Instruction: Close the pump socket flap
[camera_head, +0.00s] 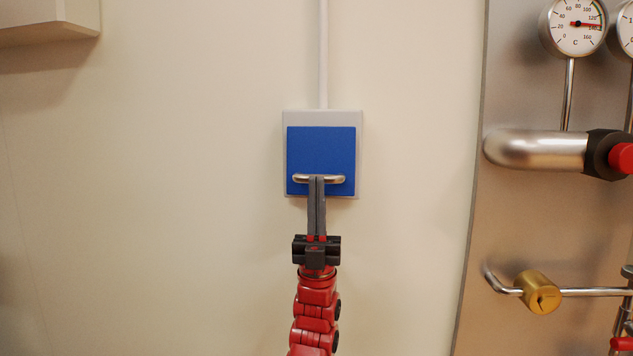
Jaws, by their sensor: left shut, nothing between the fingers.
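The pump socket flap (321,150) is a blue square plate in the middle of the head view. It lies over a light grey wall socket box (360,117) and looks flat or nearly flat against it; a small gap cannot be told from here. A short metal handle (338,180) runs across its lower part. My left gripper (317,180) reaches up from below, its two grey fingers shut together with nothing between them. The fingertips overlap the middle of the handle; whether they touch it or the flap I cannot tell. My right gripper is not in view.
A pale conduit (323,55) runs up the wall from the box. A white box (45,20) juts out at upper left. The wall between is bare.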

